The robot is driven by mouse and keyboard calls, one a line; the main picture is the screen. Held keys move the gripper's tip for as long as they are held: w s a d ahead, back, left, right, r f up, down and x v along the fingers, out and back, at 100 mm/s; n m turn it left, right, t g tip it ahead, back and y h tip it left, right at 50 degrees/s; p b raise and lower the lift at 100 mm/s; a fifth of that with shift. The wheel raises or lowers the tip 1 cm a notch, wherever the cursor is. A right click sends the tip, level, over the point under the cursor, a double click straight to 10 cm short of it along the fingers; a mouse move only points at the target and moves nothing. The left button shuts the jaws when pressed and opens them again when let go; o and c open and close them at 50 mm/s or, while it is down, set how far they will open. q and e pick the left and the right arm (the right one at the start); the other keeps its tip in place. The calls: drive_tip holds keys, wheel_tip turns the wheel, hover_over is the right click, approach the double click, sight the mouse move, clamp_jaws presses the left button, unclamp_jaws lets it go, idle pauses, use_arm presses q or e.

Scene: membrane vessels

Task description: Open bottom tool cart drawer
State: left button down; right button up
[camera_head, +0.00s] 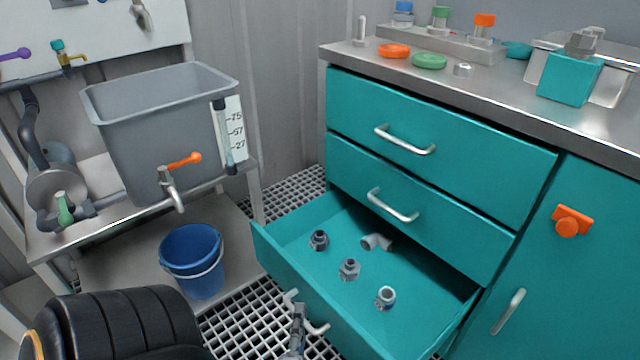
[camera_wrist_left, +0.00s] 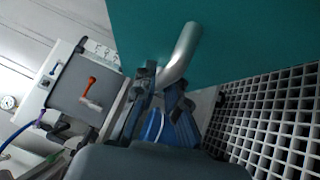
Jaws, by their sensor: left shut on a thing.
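The teal tool cart's bottom drawer (camera_head: 355,262) stands pulled well out, with its inside in full view. Its silver handle (camera_head: 318,329) is on the drawer front and is partly hidden by my left gripper (camera_head: 298,314). My left gripper is shut on this handle at its left part. In the left wrist view the handle (camera_wrist_left: 183,52) bends down from the teal front between the fingers of the left gripper (camera_wrist_left: 160,88). My right gripper is not in view.
Several pipe fittings (camera_head: 349,269) lie in the drawer. The two drawers above (camera_head: 430,160) are closed. A blue bucket (camera_head: 193,262) stands on the shelf under a grey tank (camera_head: 165,125) at left. Grated floor (camera_head: 232,325) lies between the bucket and the drawer.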

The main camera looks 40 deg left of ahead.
use_arm(q)
drive_tip(key=shift+s+a, duration=0.15)
drive_tip(key=shift+s, duration=1.25)
drive_tip(key=c, duration=1.4)
unclamp_jaws()
drive_tip(key=shift+o, duration=0.2)
drive_tip(key=shift+s, duration=0.1)
drive_tip(key=v, duration=1.2)
